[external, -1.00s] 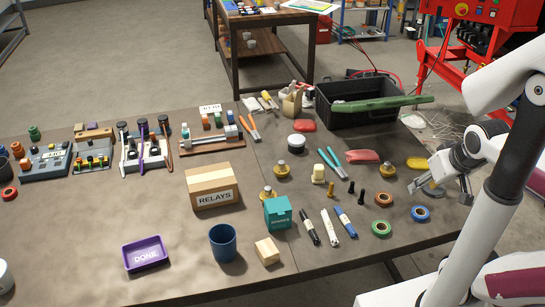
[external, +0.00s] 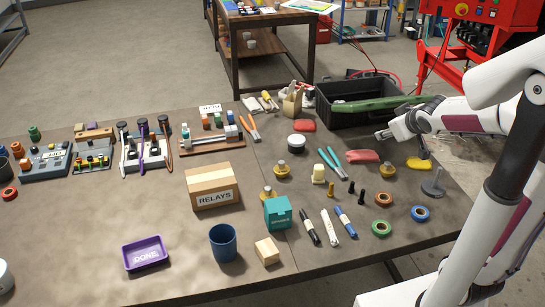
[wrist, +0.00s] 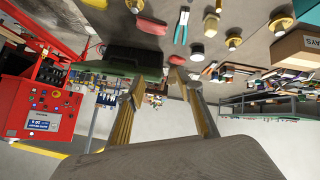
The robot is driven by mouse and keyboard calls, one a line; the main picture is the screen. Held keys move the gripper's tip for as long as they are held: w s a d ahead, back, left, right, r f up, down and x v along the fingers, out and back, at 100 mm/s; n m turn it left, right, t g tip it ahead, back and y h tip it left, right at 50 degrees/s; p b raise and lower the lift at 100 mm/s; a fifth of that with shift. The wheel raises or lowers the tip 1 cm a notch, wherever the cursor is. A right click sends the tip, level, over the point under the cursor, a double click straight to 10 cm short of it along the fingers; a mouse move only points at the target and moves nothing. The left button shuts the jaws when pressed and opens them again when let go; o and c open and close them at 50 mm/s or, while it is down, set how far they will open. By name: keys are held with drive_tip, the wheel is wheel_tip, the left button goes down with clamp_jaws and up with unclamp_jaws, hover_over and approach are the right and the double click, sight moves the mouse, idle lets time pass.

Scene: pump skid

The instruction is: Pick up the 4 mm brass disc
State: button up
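Several round brass pieces with raised knobs lie on the table: one at centre (external: 282,172), one further right (external: 388,171) and one behind the teal box (external: 267,193). I cannot tell which, if any, is the 4 mm disc, as no size marks are readable. My gripper (external: 383,135) is raised near the black crate, pointing left, above the table's back right part. In the wrist view its two fingers (wrist: 157,72) stand apart with nothing between them. It is well away from the brass pieces.
A black crate (external: 345,118) with a long green piece (external: 385,103) across it stands at the back right. A grey disc with an upright peg (external: 432,187) stands near the right edge. Tape rolls, pens and pliers (external: 331,163) crowd the middle; the front left is clearer.

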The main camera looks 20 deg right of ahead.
drive_tip(key=w+a+f+n+t+y, duration=0.1)
drive_tip(key=w+a+f+n+y, duration=0.3)
drive_tip(key=w, duration=0.6)
drive_tip(key=n+g+y, duration=0.5)
drive_tip(key=n+y, duration=0.1)
drive_tip(key=y, duration=0.3)
approach(268, 192)
drive_tip(key=shift+w+d+f, duration=0.3)
drive_tip(key=shift+w+d, duration=0.05)
drive_tip(key=shift+w, duration=0.25)
drive_tip(key=shift+w+d+f, duration=0.3)
drive_tip(key=shift+w+d, duration=0.05)
drive_tip(key=shift+w, duration=0.25)
drive_tip(key=shift+s+a+f+y, duration=0.25)
drive_tip(key=shift+s+y, duration=0.1)
drive_tip(key=shift+y, duration=0.05)
drive_tip(key=shift+x, duration=1.35)
